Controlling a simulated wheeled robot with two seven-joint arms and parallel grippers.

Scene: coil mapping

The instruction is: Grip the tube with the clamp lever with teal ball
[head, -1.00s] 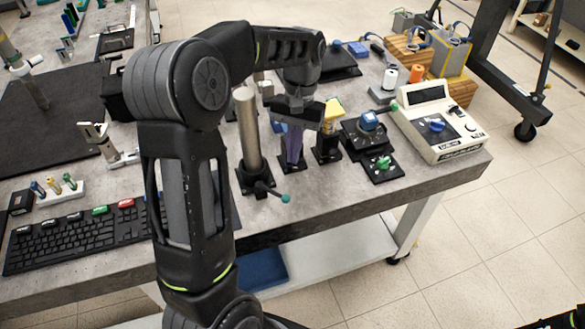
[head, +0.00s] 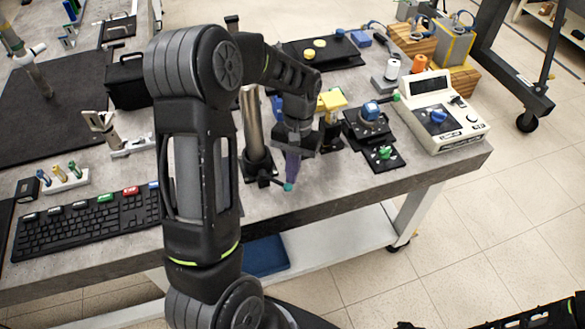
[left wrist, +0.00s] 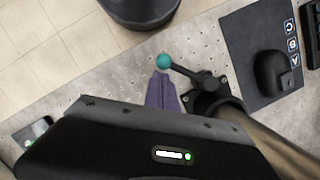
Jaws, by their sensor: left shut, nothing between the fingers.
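The grey metal tube (head: 252,120) stands in a black clamp (head: 260,165) on the bench. Its clamp lever is a short black arm with a teal ball (head: 288,187) at its end. My left gripper (head: 291,172) is shut and empty, with its purple fingers pointing down just at the ball. In the left wrist view, the finger tips (left wrist: 161,78) are close to the teal ball (left wrist: 164,62), and the tube (left wrist: 262,140) runs to the lower right from the clamp (left wrist: 212,100). I cannot tell whether the fingers touch the ball. My right gripper is out of view.
A black keyboard (head: 85,222) lies left of my left arm. A board with a green knob (head: 385,153), a blue-knobbed device (head: 371,111) and a white meter (head: 437,118) are to the right. A yellow-topped part (head: 332,100) stands behind the gripper. The bench's front edge is near the ball.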

